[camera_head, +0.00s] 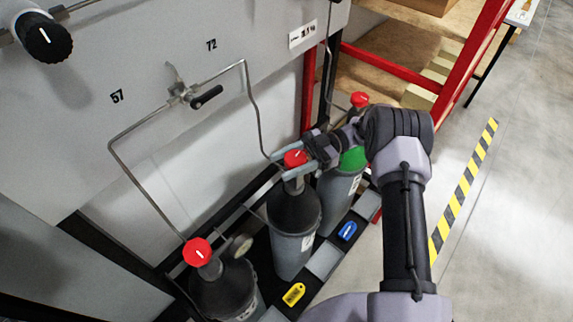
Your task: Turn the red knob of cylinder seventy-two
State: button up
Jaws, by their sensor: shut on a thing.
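The red knob (295,158) sits on top of the middle dark grey gas cylinder (293,225). A thin pipe runs from near this cylinder's top up to the valve below the number 72 (211,44) on the wall panel. A white mark shows on the knob's top. My gripper (294,164) reaches in from the right and is shut on the red knob, with its pale fingers on either side of it. The fingers hide part of the knob's sides and the cylinder's neck.
A left cylinder (225,290) has its own red knob (197,252). A green-shouldered cylinder (340,190) with a red knob (359,99) stands behind my gripper. Yellow (294,294) and blue (347,231) tags lie on the rack. Open floor lies right, with a striped line (463,190).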

dwell(0.4)
jog(key=o, duration=1.4)
jog(key=shift+a, duration=0.15)
jog(key=shift+c, duration=0.2)
jog(key=shift+s+r, duration=0.1)
